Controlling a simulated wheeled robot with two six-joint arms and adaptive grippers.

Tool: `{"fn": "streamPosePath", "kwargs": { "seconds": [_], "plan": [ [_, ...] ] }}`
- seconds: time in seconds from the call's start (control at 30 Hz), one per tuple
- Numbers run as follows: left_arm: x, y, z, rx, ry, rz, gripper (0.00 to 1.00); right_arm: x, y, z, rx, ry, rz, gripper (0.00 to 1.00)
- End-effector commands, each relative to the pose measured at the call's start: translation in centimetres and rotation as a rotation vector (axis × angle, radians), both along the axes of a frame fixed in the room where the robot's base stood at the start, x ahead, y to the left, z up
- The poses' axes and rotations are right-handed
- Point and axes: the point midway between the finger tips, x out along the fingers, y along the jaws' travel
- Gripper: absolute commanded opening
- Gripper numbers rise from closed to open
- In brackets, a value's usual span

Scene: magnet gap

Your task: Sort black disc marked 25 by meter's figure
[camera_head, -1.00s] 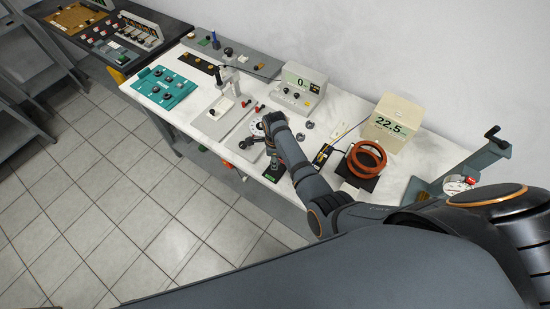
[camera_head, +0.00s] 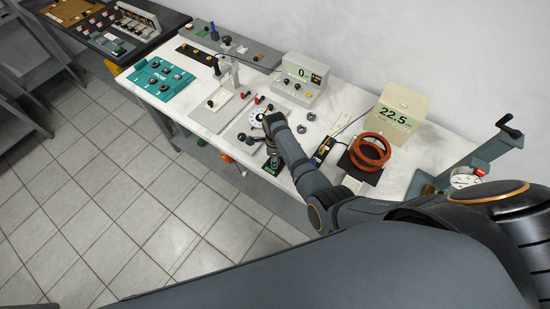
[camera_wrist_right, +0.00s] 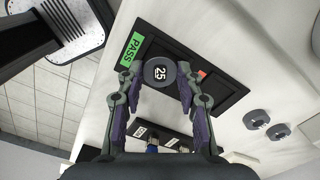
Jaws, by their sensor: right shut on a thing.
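In the right wrist view, the black disc with a white 25 (camera_wrist_right: 159,73) sits between the fingertips of my right gripper (camera_wrist_right: 158,80), which is shut on it. Behind the disc is a black tray (camera_wrist_right: 183,45) with a green PASS label (camera_wrist_right: 132,50) at one end. The gap between disc and tray is hard to judge. In the head view, the right arm mostly hides the gripper, and the PASS tray (camera_head: 272,167) shows beside it. A beige meter (camera_head: 400,112) reads 22.5 and a grey meter (camera_head: 302,72) reads 0. My left gripper is out of view.
Two small grey rings (camera_wrist_right: 257,118) lie on the white bench. An orange-red patch (camera_wrist_right: 203,74) shows on the tray. Brown coils (camera_head: 370,150) stand right of my arm. A teal panel (camera_head: 162,78) and a grey stand (camera_head: 225,95) are on the left.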

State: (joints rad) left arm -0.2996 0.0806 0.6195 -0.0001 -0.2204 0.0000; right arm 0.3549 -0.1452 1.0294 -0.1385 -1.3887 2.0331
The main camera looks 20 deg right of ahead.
Motion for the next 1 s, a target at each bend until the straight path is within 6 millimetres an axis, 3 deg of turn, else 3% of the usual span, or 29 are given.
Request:
{"fn": "streamPosePath", "kwargs": {
  "seconds": [0.97, 1.0],
  "plan": [
    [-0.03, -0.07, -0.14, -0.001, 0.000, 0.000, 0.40, 0.01, -0.02, -0.33, 0.000, 0.000, 0.000, 0.03],
    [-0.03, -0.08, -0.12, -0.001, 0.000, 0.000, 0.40, 0.02, -0.02, -0.30, 0.000, -0.001, 0.000, 0.41]
  ]
}}
